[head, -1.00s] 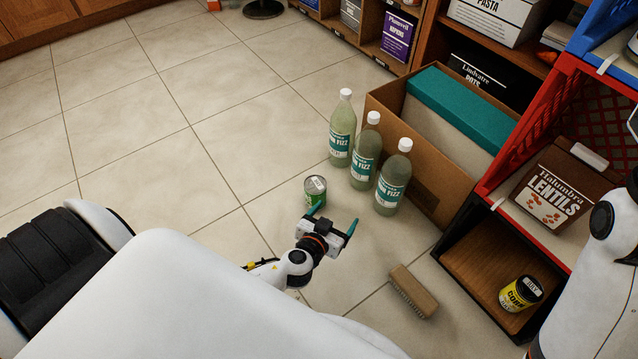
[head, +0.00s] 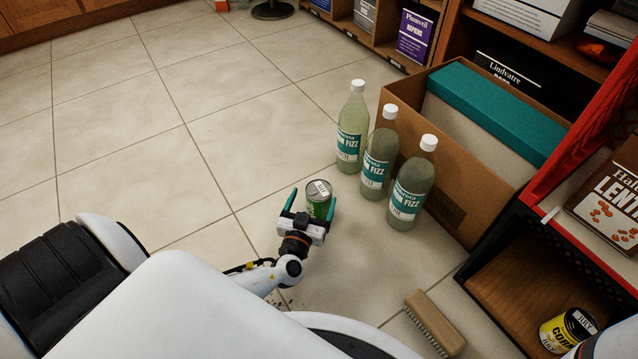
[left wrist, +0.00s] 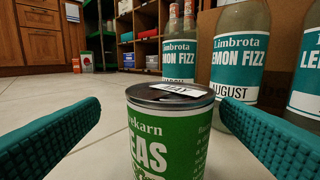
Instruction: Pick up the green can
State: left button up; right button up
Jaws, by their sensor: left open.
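The green can (head: 319,198) stands upright on the tiled floor, left of the bottles. The can's lower part is hidden by the gripper in the head view. My right gripper does not show.
Several things stand close by: lemon fizz bottles (head: 378,155) right behind the can, and a cardboard box (head: 450,190) behind them. A wooden brush (head: 434,322) lies on the floor at the lower right. A crate with a yellow can (head: 568,331) is at right. Floor to the left is clear.

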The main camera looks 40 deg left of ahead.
aim_at(321, 187)
pick_arm(q)
jog(key=x, duration=0.1)
jog(key=b+x, duration=0.1)
jog(key=x, duration=0.1)
jog(key=b+x, duration=0.1)
jog(key=shift+w+d, duration=0.25)
jog(key=shift+w, duration=0.05)
jog(key=shift+w+a+r, duration=0.1)
jog(key=shift+w+a, duration=0.05)
jog(key=shift+w, duration=0.3)
jog(key=c, duration=1.4)
